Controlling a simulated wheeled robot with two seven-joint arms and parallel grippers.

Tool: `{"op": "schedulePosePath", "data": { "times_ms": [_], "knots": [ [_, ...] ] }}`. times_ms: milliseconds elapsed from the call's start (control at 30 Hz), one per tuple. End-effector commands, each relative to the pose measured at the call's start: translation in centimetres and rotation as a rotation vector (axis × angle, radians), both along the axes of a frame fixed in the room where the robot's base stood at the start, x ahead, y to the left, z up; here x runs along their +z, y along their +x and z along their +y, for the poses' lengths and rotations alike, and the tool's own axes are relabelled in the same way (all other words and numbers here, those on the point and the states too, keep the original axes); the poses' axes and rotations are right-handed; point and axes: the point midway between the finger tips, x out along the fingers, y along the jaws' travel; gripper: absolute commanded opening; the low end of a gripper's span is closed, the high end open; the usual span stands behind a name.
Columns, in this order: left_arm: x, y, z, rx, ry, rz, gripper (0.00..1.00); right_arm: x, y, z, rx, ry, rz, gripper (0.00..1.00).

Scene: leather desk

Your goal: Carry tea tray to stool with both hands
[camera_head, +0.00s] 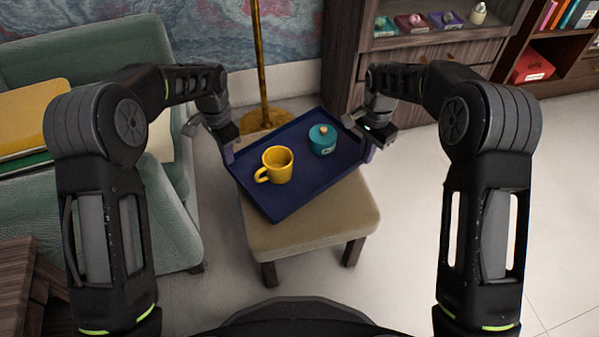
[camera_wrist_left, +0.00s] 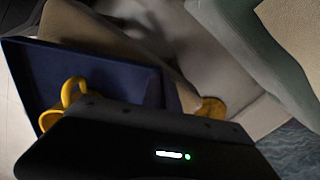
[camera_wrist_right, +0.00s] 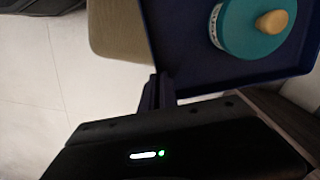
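The dark blue tea tray (camera_head: 300,190) is over the beige stool (camera_head: 315,228), turned askew to its seat and overhanging the far left. I cannot tell whether it touches the seat. A yellow mug (camera_head: 277,165) and a teal lidded pot (camera_head: 322,140) stand upright on it. My left gripper (camera_head: 228,152) is at the tray's left end, and my right gripper (camera_head: 367,150) at its right end. Both appear shut on the tray's ends, though the fingertips are partly hidden. The right wrist view shows the fingers (camera_wrist_right: 158,92) at the tray's edge.
A green sofa (camera_head: 140,220) stands close on the left. A brass stand (camera_head: 262,115) is behind the tray, and a wooden cabinet (camera_head: 430,60) is at the back right. A wooden piece (camera_head: 20,280) is at lower left. The pale floor (camera_head: 450,240) on the right is clear.

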Motion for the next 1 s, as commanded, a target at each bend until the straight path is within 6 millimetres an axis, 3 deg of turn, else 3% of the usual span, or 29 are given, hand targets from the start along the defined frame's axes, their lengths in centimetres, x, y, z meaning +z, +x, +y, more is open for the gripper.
{"op": "schedulePosePath", "data": {
  "times_ms": [367,933,1000],
  "knots": [
    [-1.1,0.0,0.1,0.001,0.001,-0.001,0.0,-1.1,0.0,-0.1,0.0,-0.001,-0.001,0.0],
    [-5.3,0.0,0.1,0.001,0.001,-0.001,0.0,-5.3,0.0,-0.1,0.0,-0.001,-0.001,0.0],
    [-4.8,0.0,0.1,0.001,0.001,0.0,0.09,-4.8,0.0,-0.1,0.0,-0.001,0.0,0.09]
  ]
}}
